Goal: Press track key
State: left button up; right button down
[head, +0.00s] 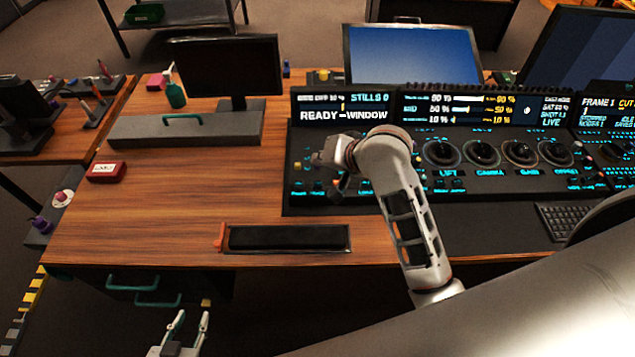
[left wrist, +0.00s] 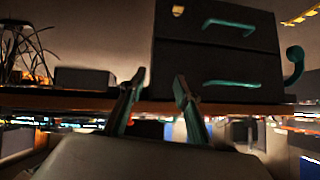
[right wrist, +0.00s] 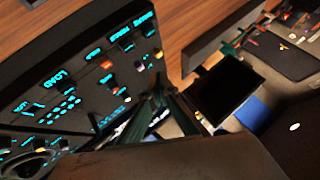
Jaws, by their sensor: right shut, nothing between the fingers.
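The black trackball control panel (head: 470,190) stands on the wooden desk, with glowing cyan labels and several trackballs in a row. Its left display (head: 343,114) reads "READY-WINDOW" and "STILLS 0". My right gripper (head: 338,188) is shut and empty, over the left part of the panel. The right wrist view shows its fingers (right wrist: 160,93) close to the labelled keys (right wrist: 108,64); contact cannot be told. My left gripper (head: 190,322) is open and empty, low in front of the desk.
A black tray with an orange end (head: 288,238) lies at the desk's front. A red box (head: 106,171), a green bottle (head: 174,92) and a dark monitor (head: 228,68) are at the left. A keyboard (head: 568,217) is at the right. The desk's left front is clear.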

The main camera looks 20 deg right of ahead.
send_over(319, 185)
notch_tip(319, 185, down, 5)
jog(key=shift+d+r, duration=0.1)
jog(key=shift+r, duration=0.05)
pick_arm(q)
jog(key=shift+w+d+r+b, duration=0.2)
jog(key=shift+w+d+b, duration=0.15)
jog(key=shift+w, duration=0.15)
pick_arm(e)
jog(key=shift+f, duration=0.85)
pick_arm(q)
jog(key=shift+s, duration=0.15)
jog(key=shift+r, duration=0.15)
pick_arm(e)
jog(key=shift+f+p, duration=0.3)
jog(key=shift+p, duration=0.1)
pick_arm(q)
jog(key=shift+r, duration=0.15)
